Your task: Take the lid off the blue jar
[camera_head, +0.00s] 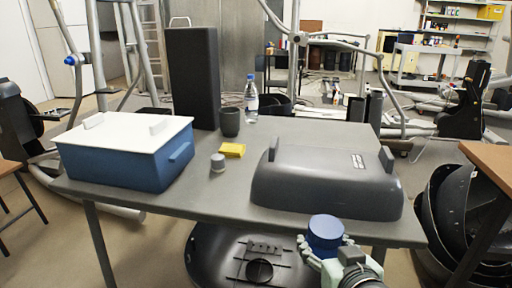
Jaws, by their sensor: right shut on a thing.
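A blue cylindrical thing (325,233), which looks like the blue jar, is at the lower right, in front of the table's near edge. My right gripper (324,252) is shut on it and holds it clear of the table. Its top looks plain blue, and its lower part is hidden by the gripper. I cannot tell from this view whether a separate lid is on it. My left gripper is not in view.
The grey table (230,203) holds a blue box with white lid (125,160), a small grey cylinder (217,163), a yellow block (232,150), a dark cup (229,122), a water bottle (251,103), a tall black block (193,80) and a dark grey case (325,187).

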